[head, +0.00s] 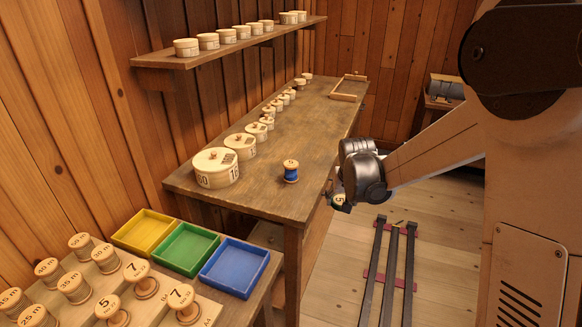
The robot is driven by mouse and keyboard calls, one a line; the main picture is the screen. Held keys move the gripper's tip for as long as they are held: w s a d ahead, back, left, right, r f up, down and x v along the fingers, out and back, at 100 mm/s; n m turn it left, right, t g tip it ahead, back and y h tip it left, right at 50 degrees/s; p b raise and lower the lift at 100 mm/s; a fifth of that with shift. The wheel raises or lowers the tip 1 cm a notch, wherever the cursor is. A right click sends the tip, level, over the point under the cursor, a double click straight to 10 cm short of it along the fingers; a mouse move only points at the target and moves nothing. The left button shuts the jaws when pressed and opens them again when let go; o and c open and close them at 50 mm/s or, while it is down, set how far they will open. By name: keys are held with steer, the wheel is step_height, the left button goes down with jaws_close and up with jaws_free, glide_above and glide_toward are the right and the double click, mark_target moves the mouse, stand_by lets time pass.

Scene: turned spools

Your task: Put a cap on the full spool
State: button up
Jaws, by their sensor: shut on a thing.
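A small wooden spool wound with blue thread (291,175) stands upright near the front of the workbench (265,190). Its pale round top carries a small dark mark; I cannot tell whether that is a cap or its own flange. My gripper (335,199) is right of the spool, beyond the bench's right edge. It is shut on a small pale round piece marked 5 (340,199). I cannot tell from its shape whether this is a cap or the end of a spool. The fingers are mostly hidden by the gripper's body.
Lidded round boxes (216,168) line the bench's left side, shrinking toward the back. A wooden frame (348,88) lies at the far end. Yellow, green and blue trays (235,268) and numbered spools (146,284) stand at lower left. A shelf (232,45) holds more boxes. Bench space around the blue spool is clear.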

mark_target(290, 164)
steer(key=shift+w+a+b, duration=0.3)
steer(key=shift+w+a, duration=2.4)
steer(key=shift+w, duration=0.35)
steer(key=shift+w+a+b, duration=0.35)
steer(key=shift+w+a, duration=2.4)
steer(key=shift+w, duration=0.3)
steer(key=shift+w+a+b, duration=0.3)
steer(key=shift+w+a, duration=2.4)
steer(key=shift+w, duration=0.35)
steer(key=shift+w, duration=0.1)
